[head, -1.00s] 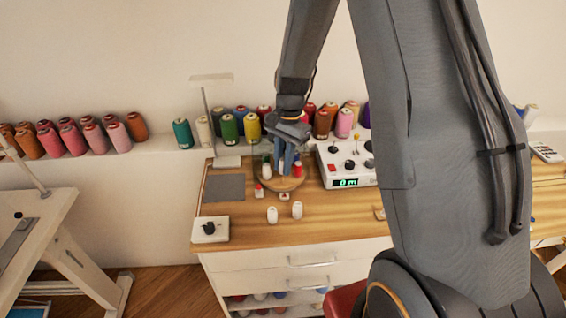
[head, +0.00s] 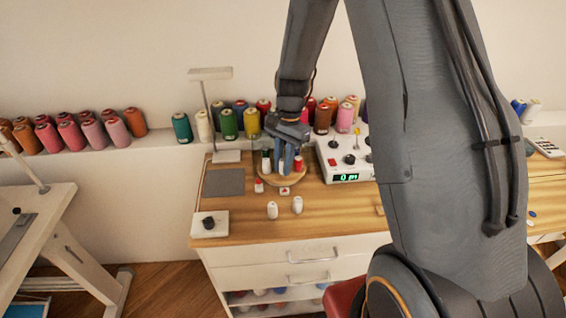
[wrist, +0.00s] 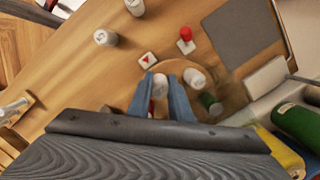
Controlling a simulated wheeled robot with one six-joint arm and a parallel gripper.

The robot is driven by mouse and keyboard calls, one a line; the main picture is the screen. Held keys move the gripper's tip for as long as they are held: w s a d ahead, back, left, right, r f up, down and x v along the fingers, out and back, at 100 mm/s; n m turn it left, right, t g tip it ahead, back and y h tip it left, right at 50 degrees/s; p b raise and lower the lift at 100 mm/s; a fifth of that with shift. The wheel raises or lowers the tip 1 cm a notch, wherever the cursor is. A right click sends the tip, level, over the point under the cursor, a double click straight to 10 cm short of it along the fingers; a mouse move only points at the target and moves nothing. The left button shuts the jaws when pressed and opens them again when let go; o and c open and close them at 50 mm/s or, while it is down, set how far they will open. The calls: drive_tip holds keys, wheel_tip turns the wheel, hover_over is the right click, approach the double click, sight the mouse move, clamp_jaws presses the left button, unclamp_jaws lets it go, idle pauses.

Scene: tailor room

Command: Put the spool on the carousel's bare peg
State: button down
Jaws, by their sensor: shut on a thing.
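My gripper (head: 288,166) is over the round wooden carousel (head: 283,181) on the table. In the wrist view its two blue-grey fingers (wrist: 159,98) are shut on a spool (wrist: 158,85). Only the pale top of that spool shows clearly, and its lower end is hidden. I cannot tell whether it touches the carousel or a peg. A white spool (wrist: 195,78) and a green spool (wrist: 210,102) stand on the carousel beside the fingers. A red spool (head: 298,163) shows right of the fingers in the head view. The bare peg cannot be made out.
Two white spools (head: 272,210) (head: 297,205) stand near the table's front. A red-marked white block (wrist: 148,60) and a red-topped block (wrist: 186,38) stand close by the carousel. A control box (head: 343,160) is at the right, and a grey mat (head: 224,182) lies at the left.

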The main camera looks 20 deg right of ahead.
drive_tip(key=shift+f, duration=0.4)
drive_tip(key=shift+f, duration=0.4)
drive_tip(key=c, duration=1.5)
unclamp_jaws()
drive_tip(key=shift+c, duration=0.2)
drive_tip(key=shift+w+r, duration=0.1)
drive_tip(key=shift+r, duration=0.1)
